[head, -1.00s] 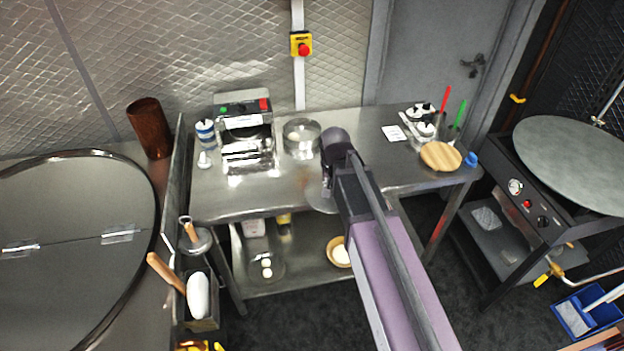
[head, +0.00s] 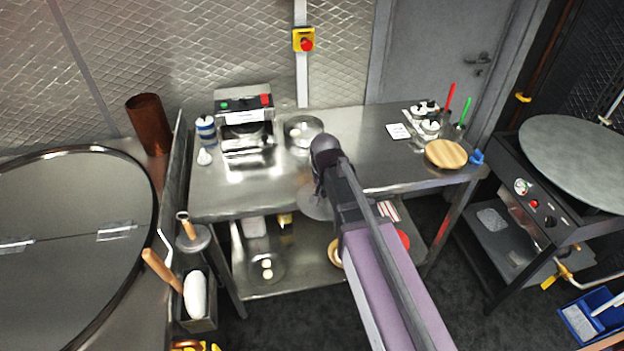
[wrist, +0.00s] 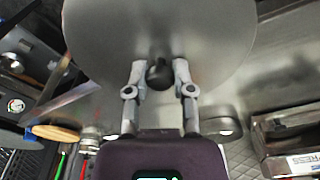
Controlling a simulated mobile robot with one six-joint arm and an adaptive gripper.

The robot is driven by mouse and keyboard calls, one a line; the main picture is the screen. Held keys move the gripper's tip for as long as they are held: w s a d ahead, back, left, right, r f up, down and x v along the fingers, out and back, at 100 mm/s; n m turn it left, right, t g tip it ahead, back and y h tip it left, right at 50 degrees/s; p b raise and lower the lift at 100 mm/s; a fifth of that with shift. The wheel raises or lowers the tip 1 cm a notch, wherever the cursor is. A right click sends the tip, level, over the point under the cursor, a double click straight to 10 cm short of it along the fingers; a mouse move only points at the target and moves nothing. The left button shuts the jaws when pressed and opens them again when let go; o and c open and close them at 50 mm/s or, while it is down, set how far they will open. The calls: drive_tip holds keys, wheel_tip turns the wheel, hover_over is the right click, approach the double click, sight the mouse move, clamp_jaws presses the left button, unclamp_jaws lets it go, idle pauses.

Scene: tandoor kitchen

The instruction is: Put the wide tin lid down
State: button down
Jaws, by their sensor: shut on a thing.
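The wide tin lid is a large, thin, grey metal disc with a black knob; it fills the top of the wrist view (wrist: 215,40). My gripper (wrist: 158,72) is shut on the knob, one finger on each side. In the head view the lid (head: 312,205) shows partly, left of my arm, over the front edge of the steel table (head: 375,150). My arm hides its right side and the fingers there. It looks held in the air; its exact height is hard to tell.
A round open metal tin (head: 303,147) stands at the back of the table, right of a press machine (head: 245,125). A wooden board (head: 446,154) and utensils stand at the right end. The table top between tin and board is largely clear. A lower shelf (head: 290,280) holds bowls.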

drive_tip(key=shift+w+a, duration=0.1)
idle(0.3)
drive_tip(key=w+a, duration=0.1)
drive_tip(key=w, duration=0.3)
drive_tip(key=w+a+f+b, duration=0.1)
drive_tip(key=w+a, duration=0.1)
drive_tip(key=w, duration=0.3)
drive_tip(key=w+a, duration=0.1)
drive_tip(key=w, duration=0.3)
drive_tip(key=shift+w+a+f, duration=0.2)
drive_tip(key=shift+w, duration=0.2)
drive_tip(key=shift+w, duration=0.25)
drive_tip(key=shift+w+a+f+b, duration=0.2)
drive_tip(key=shift+w+f+b, duration=0.15)
drive_tip(key=shift+f+b, duration=1.5)
drive_tip(key=shift+b, duration=0.15)
drive_tip(key=shift+f, duration=0.15)
drive_tip(key=shift+c, duration=2.4)
unclamp_jaws()
